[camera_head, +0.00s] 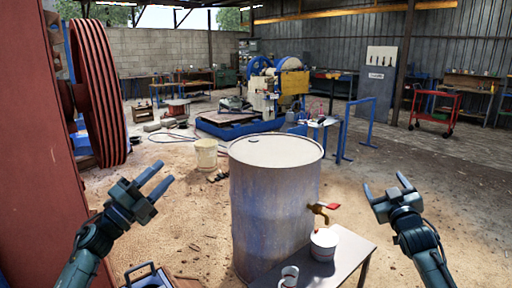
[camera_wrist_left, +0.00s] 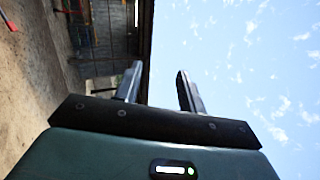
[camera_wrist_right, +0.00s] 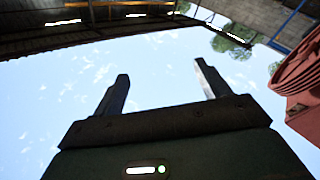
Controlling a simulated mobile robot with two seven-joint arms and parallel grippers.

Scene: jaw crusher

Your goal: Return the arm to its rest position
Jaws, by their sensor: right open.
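My left gripper (camera_head: 154,182) is raised at the left of the head view, left of the large metal drum. Its fingers are apart with nothing between them; they also show apart against the sky in the left wrist view (camera_wrist_left: 158,85). My right gripper (camera_head: 387,187) is raised at the right of the head view, right of the drum and its tap. Its fingers are apart and empty, also in the right wrist view (camera_wrist_right: 160,85). Neither gripper touches anything.
A small table (camera_head: 345,262) in front holds a white pot (camera_head: 323,243) and a mug (camera_head: 289,277). Red machinery (camera_head: 35,150) rises close on the left. Open dirt floor lies beyond.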

